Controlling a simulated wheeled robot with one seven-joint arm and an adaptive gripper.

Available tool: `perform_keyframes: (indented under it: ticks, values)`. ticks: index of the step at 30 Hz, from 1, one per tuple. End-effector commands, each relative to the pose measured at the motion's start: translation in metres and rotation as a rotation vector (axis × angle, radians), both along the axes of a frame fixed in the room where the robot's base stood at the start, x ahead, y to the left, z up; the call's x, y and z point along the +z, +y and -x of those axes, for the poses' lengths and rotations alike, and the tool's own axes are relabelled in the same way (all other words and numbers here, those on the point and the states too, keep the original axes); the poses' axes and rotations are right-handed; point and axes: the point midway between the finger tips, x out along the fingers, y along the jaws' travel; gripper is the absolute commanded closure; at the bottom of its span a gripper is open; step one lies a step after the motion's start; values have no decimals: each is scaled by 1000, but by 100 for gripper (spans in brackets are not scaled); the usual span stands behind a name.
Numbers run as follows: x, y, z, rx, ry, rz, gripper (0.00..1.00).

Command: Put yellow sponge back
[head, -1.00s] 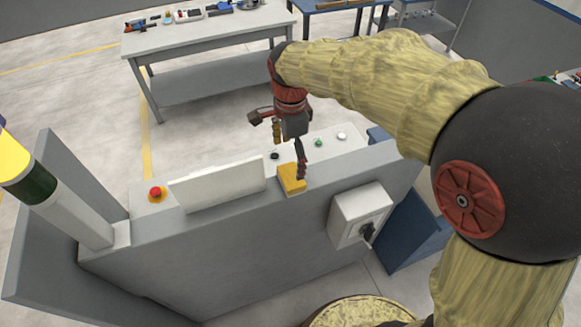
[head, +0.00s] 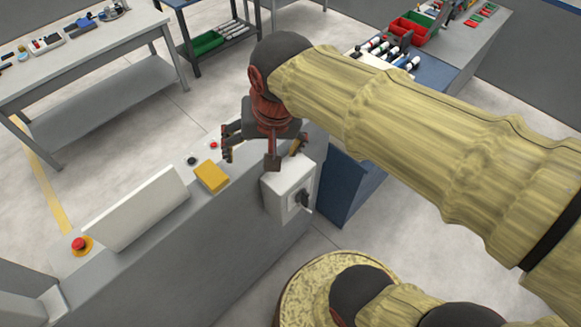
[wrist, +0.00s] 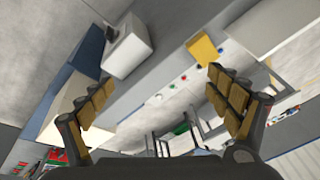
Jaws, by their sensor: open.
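The yellow sponge (head: 211,176) lies on the top ledge of the grey machine panel (head: 150,245), between the white sloped plate and the white switch box. My gripper (head: 258,158) is open and empty, above and to the right of the sponge, near the switch box. The sponge also shows in the wrist view (wrist: 203,49), off to the upper right and beyond the spread fingers (wrist: 160,105), apart from them.
The white switch box (head: 290,187) with a dark knob stands close below my gripper. A white sloped plate (head: 137,210) and a red emergency button (head: 80,245) are further left on the ledge. A blue cabinet (head: 350,185) stands at right, and a grey table (head: 85,75) behind.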

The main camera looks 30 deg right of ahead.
Motion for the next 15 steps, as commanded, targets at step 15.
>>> perform_keyframes:
  ticks: [15]
  values:
    - [-13, -32, 66, 383, -162, 203, 10]
